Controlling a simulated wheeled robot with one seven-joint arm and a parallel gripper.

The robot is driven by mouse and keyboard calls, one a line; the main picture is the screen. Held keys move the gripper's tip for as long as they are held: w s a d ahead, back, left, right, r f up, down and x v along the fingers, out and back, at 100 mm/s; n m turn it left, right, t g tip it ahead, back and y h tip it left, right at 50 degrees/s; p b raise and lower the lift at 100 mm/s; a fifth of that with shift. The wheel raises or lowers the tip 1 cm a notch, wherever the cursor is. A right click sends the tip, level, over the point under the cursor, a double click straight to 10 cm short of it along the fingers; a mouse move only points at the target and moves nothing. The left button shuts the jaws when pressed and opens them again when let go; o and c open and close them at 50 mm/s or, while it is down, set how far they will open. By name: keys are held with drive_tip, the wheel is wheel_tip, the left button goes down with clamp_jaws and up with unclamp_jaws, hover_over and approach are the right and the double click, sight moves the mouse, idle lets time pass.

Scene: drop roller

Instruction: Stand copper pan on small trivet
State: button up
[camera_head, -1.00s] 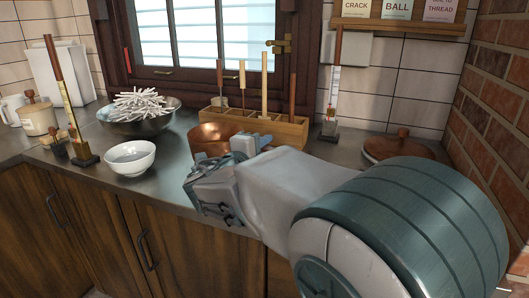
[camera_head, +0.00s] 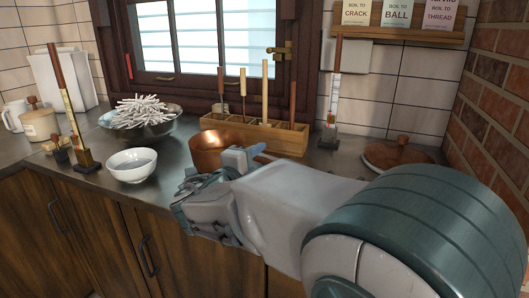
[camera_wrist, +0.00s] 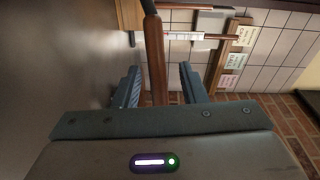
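The copper pan (camera_head: 212,150) stands on the grey counter in the head view, in front of the wooden utensil box, partly hidden by my arm. My gripper (camera_head: 212,200) is at the near side of the pan, over the counter's front edge. In the wrist view a brown handle (camera_wrist: 155,55), apparently the pan's, runs between the two fingers of my gripper (camera_wrist: 160,88). Gaps show on both sides of the handle, so the fingers are apart and not clamped on it. I cannot make out the small trivet; it may be hidden behind my arm.
A white bowl (camera_head: 132,166), a bowl of white sticks (camera_head: 145,128) and a thermometer on a stand (camera_head: 75,120) are to the left. The utensil box (camera_head: 285,142) is behind the pan. A round brown lid (camera_head: 385,157) lies at right by the brick wall.

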drive_tip(key=p+v, duration=0.2)
drive_tip(key=v, duration=0.6)
drive_tip(key=shift+s, duration=0.3)
